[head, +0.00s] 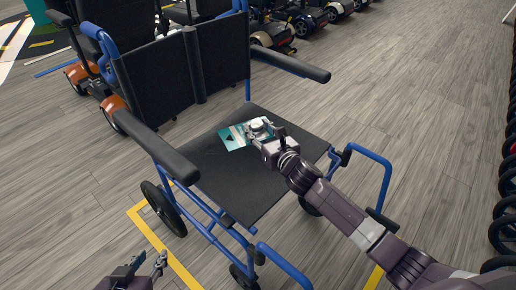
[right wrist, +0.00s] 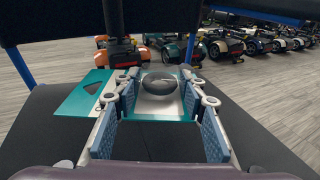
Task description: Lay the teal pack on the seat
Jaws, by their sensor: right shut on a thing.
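The teal pack (head: 234,138) is a flat teal and pale card with a dark mark and a clear dome. It is over the black seat (head: 252,192) of the blue-framed wheelchair, toward the backrest. My right gripper (head: 262,131) is shut on the pack at its dome. In the right wrist view the pack (right wrist: 82,94) shows between the fingers (right wrist: 158,112) and out to their left. It lies about level, at or just above the seat; I cannot tell if it touches. My left gripper (head: 151,260) is open and empty, low in front of the wheelchair.
The armrests (head: 290,63) and black backrest (head: 158,80) bound the seat. Blue footrest tubes (head: 372,163) stand at the front. Parked scooters (head: 300,15) line the back, and dark wheels (head: 504,205) line the right edge. Grey floor (head: 420,105) is clear at right.

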